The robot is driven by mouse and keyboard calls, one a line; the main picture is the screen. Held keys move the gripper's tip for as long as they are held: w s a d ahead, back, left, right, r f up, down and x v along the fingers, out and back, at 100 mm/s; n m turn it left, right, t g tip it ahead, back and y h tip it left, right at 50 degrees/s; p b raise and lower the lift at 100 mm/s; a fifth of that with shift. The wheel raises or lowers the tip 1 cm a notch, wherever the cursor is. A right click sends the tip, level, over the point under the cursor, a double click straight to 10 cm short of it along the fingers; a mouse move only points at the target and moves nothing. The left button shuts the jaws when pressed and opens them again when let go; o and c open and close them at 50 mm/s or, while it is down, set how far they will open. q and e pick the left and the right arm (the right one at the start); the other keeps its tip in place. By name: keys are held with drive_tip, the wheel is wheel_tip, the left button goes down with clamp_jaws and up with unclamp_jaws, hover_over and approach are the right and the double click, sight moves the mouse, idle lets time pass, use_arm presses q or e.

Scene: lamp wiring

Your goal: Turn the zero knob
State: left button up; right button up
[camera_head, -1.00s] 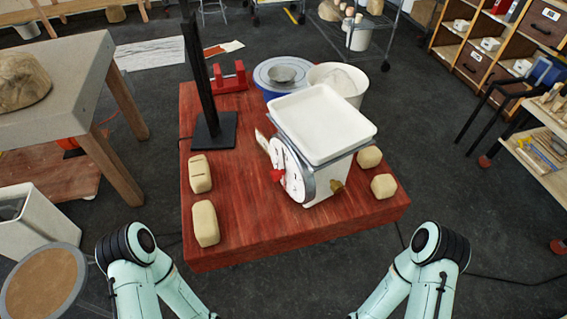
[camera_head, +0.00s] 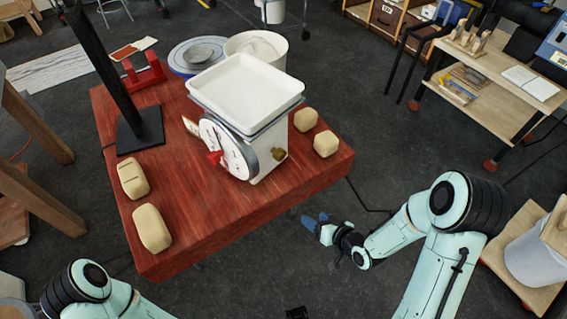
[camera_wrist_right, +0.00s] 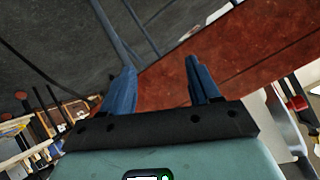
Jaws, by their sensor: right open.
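A white scale (camera_head: 241,120) with a square tray (camera_head: 246,90) on top stands on the red wooden table. Its round dial (camera_head: 228,148) faces the near left and has a red part at its centre. A small brass knob (camera_head: 279,154) sits low on the scale's right side; I take it for the zero knob. My right gripper (camera_head: 312,222) is open and empty, off the table's near right edge and apart from the knob. Its two blue fingers (camera_wrist_right: 163,82) show spread in the right wrist view. My left arm shows at the lower left, but its gripper is out of view.
The red table (camera_head: 200,220) also holds several cream blocks, two of them (camera_head: 305,119) (camera_head: 326,144) close to the scale's right side. A black post (camera_head: 139,132) stands at the left. A wooden workbench (camera_head: 500,75) is at the upper right. Dark floor lies between.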

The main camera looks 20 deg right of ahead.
wheel_tip(320, 180, up, 11)
drive_tip(key=w+d+n+t+y+b, duration=0.1)
drive_tip(key=w+n+t+y+b, duration=0.1)
drive_tip(key=n+t, duration=0.15)
drive_tip(key=n+t+y, duration=0.2)
drive_tip(key=y, duration=0.1)
approach(283, 156)
drive_tip(key=x, duration=0.9)
drive_tip(key=shift+a+b, duration=0.1)
drive_tip(key=shift+b, duration=0.25)
drive_tip(key=c, duration=1)
